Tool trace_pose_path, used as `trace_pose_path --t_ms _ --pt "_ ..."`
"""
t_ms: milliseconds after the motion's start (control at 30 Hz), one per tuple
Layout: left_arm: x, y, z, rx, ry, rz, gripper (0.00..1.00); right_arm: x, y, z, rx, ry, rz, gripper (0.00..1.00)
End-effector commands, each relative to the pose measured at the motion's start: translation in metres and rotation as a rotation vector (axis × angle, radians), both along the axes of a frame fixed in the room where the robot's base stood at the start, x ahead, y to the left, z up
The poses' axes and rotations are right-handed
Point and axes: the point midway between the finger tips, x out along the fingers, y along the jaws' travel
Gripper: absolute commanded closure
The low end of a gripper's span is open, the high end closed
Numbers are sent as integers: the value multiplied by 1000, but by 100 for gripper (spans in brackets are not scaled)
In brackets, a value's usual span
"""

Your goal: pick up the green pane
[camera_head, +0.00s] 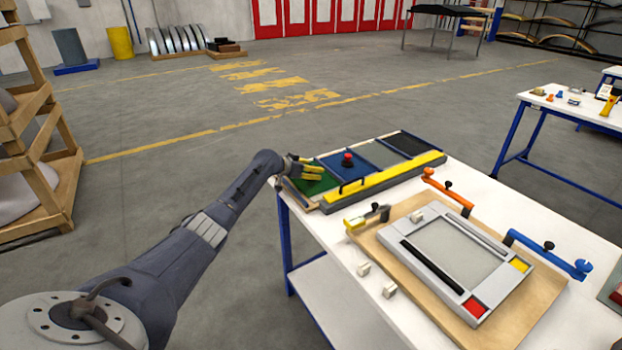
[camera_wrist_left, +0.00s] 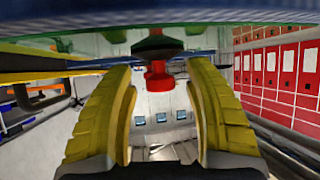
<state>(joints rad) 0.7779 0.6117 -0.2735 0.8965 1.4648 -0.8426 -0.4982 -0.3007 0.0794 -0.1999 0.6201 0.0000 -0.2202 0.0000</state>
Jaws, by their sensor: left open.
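The green pane (camera_head: 317,187) lies at the left end of a rack on the white table, partly covered by my left gripper. My left gripper (camera_head: 321,173) has yellow fingers and is just over the pane, reaching toward the right; I cannot tell whether it touches. In the left wrist view, the open fingers (camera_wrist_left: 160,66) have an empty gap, with a red knob (camera_wrist_left: 158,80) seen beyond it. In the head view, this red knob (camera_head: 347,157) stands on a blue pane (camera_head: 362,160) beside the green one. My right gripper is not in view.
A yellow bar with a black handle (camera_head: 390,180) runs along the rack's near side. A dark pane (camera_head: 408,144) lies at its right end. A wooden board (camera_head: 530,318) carries a grey frame (camera_head: 407,268), with orange and blue clamps around it. Small white blocks (camera_head: 389,290) lie nearby.

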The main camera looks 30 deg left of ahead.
Motion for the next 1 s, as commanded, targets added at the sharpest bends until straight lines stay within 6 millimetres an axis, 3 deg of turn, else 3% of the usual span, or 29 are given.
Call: trace_pose_path --t_ms 233,700,1000 --pt "0 0 0 0 0 0 48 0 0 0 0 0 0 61" --pt "0 0 0 1 0 0 100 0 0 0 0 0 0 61" --pt "1 1 2 0 -3 1 100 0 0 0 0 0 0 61"
